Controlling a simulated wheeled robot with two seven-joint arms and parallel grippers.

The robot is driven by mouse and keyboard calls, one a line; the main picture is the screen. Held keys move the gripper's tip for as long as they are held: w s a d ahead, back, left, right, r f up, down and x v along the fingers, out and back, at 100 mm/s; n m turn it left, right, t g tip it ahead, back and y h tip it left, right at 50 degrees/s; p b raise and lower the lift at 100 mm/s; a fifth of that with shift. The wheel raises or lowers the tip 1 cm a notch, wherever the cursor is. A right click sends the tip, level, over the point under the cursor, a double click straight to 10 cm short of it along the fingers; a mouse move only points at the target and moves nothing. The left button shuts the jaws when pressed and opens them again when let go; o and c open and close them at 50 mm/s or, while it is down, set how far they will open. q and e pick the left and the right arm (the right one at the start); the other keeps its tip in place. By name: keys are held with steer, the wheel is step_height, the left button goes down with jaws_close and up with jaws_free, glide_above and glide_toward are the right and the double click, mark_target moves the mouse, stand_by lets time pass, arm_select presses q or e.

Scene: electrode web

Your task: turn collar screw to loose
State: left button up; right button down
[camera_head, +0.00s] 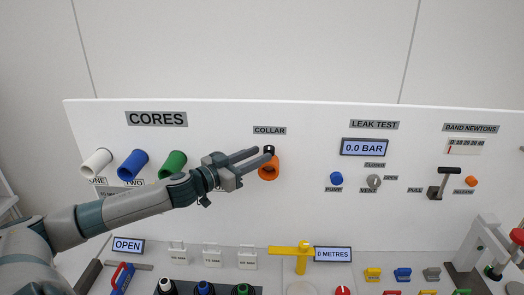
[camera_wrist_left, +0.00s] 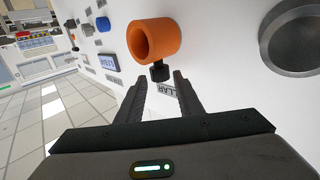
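The collar is an orange ring (camera_head: 268,172) on the white panel, under the COLLAR label (camera_head: 269,130). Its screw is a small black knob (camera_head: 268,150) on top of the ring. In the left wrist view the orange ring (camera_wrist_left: 154,40) shows with the black screw (camera_wrist_left: 160,72) just ahead of the fingertips. My left gripper (camera_head: 256,157) is open, with its fingers apart and pointing at the screw. In the wrist view the open left gripper (camera_wrist_left: 158,82) has nothing clasped between its fingers, and I cannot tell whether a finger touches the screw. My right gripper is not in view.
White, blue (camera_head: 133,165) and green (camera_head: 172,164) cylinders stick out of the panel at left. A blue pump button (camera_head: 336,179), grey vent knob (camera_head: 374,182) and black pull lever (camera_head: 440,185) are at right. A yellow handle (camera_head: 292,251) stands below the collar.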

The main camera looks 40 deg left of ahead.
arm_select(q)
steer(key=shift+p+x, duration=0.55)
steer(key=shift+x, duration=0.7)
steer(key=c, duration=0.8)
